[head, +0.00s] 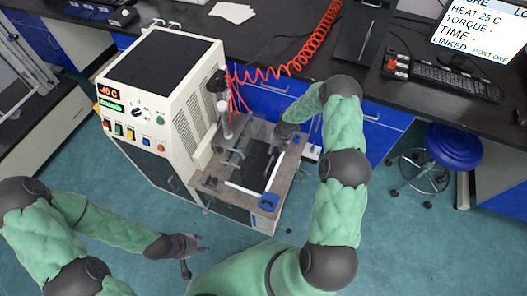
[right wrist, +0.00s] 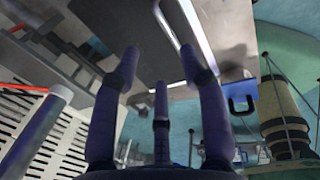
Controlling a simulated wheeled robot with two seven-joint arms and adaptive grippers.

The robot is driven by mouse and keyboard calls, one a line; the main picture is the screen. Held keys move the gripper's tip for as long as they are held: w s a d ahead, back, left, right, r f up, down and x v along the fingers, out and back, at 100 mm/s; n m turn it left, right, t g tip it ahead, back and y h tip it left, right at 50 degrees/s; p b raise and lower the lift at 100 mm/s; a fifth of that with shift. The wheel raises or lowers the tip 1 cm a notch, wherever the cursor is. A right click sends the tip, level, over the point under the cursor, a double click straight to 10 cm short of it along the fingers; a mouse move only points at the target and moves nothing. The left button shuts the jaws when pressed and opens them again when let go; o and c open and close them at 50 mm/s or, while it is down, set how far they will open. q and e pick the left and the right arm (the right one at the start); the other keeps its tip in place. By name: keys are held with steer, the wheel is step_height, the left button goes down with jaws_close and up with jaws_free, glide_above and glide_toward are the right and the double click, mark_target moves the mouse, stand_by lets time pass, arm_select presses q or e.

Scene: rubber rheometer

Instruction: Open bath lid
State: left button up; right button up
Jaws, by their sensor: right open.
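The bath (head: 210,184) is the low grey-topped unit on the right side of the cream machine. A dark rectangular panel (head: 256,156), apparently the lid, lies in its top; I cannot tell whether it is shut. A pale bar (head: 243,191) runs along its front side. My right gripper (head: 275,150) hangs over the right part of the bath top, partly covering it. In the right wrist view its fingers (right wrist: 165,72) are spread and empty, with a pale bar (right wrist: 183,25) beyond them; contact is unclear. My left gripper (head: 194,255) is open and empty, low over the floor, away from the bath.
The cream machine (head: 165,85) with its display panel stands left of the bath. A red coiled hose (head: 290,66) runs from it over the dark bench. A blue part (head: 268,200) sits at the bath's front corner. A blue stool (head: 452,146) stands right. Floor in front is clear.

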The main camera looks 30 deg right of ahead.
mark_target(271, 160)
steer(key=f+b, duration=0.1)
steer(key=f, duration=0.2)
steer(key=w+a+f+b, duration=0.1)
steer(key=f, duration=0.3)
steer(key=f+b, duration=0.1)
steer(key=f, duration=0.2)
steer(key=shift+w+a+f, duration=0.15)
jaws_close()
